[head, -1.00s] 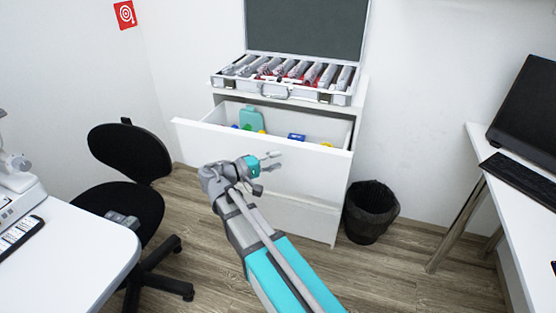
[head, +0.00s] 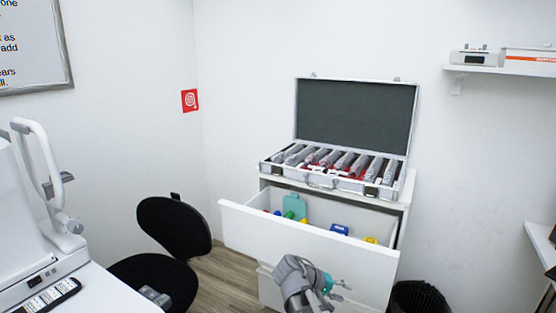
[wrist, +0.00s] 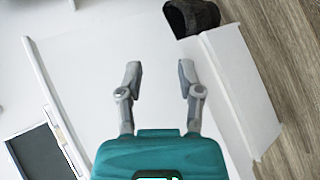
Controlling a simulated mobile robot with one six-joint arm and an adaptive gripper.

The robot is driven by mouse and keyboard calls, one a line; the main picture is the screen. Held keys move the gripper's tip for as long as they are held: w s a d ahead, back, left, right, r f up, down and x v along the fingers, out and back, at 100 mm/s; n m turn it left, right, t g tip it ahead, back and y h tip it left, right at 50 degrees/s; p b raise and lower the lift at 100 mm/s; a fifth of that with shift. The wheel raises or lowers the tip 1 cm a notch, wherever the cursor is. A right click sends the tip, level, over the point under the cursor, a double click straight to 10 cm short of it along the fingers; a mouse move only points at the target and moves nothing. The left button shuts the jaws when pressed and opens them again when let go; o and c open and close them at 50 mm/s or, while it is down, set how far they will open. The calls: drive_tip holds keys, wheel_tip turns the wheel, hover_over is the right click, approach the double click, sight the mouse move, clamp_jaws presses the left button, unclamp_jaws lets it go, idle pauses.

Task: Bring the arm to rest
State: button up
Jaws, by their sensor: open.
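My gripper (head: 340,291) is at the lower middle of the head view, in front of the white drawer cabinet. In the wrist view my gripper (wrist: 158,75) has its two grey fingers apart, with nothing between them. The top drawer (head: 310,243) of the cabinet is pulled out. Inside it are a teal item (head: 294,206), a blue item (head: 339,229) and a yellow item (head: 370,239). Most of my arm is below the head view's edge.
An open case (head: 356,116) with several grey tubes stands on the cabinet. A black bin (head: 420,298) stands right of the cabinet. A black chair (head: 174,226) and a white desk (head: 112,296) with a machine are at left. A wall shelf (head: 500,71) is at upper right.

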drive_tip(key=s+a+f+m+g+y, duration=0.1)
drive_tip(key=s+f+m+g+y, duration=0.1)
drive_tip(key=s+f+y, duration=0.8)
wheel_tip(320, 180, up, 27)
drive_tip(key=w+y+p, duration=0.1)
drive_tip(key=p, duration=2.4)
drive_tip(key=shift+w, duration=0.3)
drive_tip(key=shift+a, duration=0.15)
idle(0.4)
